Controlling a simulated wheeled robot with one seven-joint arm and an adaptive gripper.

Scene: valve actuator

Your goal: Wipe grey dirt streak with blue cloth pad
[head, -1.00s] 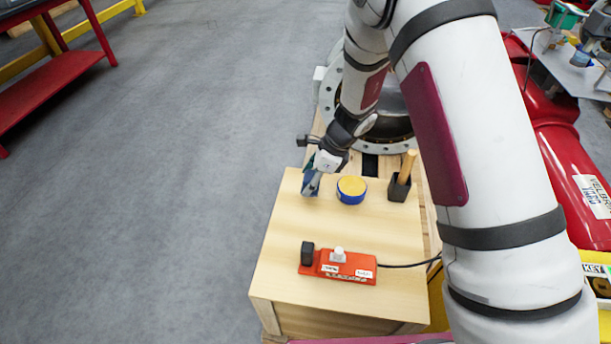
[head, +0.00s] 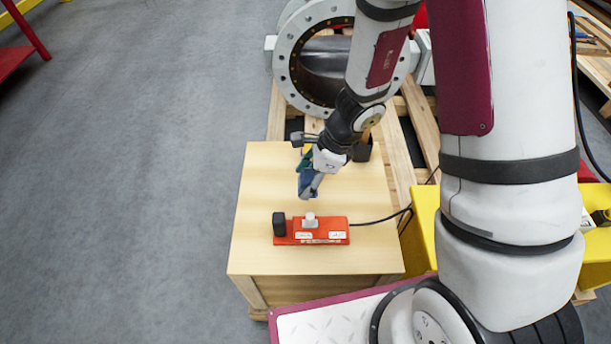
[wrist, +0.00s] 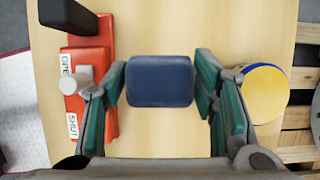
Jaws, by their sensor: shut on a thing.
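My gripper (head: 310,180) is over the wooden box top (head: 265,185), fingers pointing down. Its green-lined fingers stand on either side of the blue cloth pad (wrist: 160,82) in the wrist view, and it is shut on the pad. In the head view the pad (head: 306,188) shows as a dark blue patch at the fingertips, behind the red switch block. I cannot tell whether the pad touches the box top. I make out no grey dirt streak in either view; the gripper and pad hide part of the surface.
The red switch block (head: 335,232), with a white knob, a black lever and a cable, is near the front. A yellow-topped blue round tin (wrist: 266,92) sits right of the fingers in the wrist view. A black holder (head: 363,150) and flanged pipe (head: 300,55) are behind.

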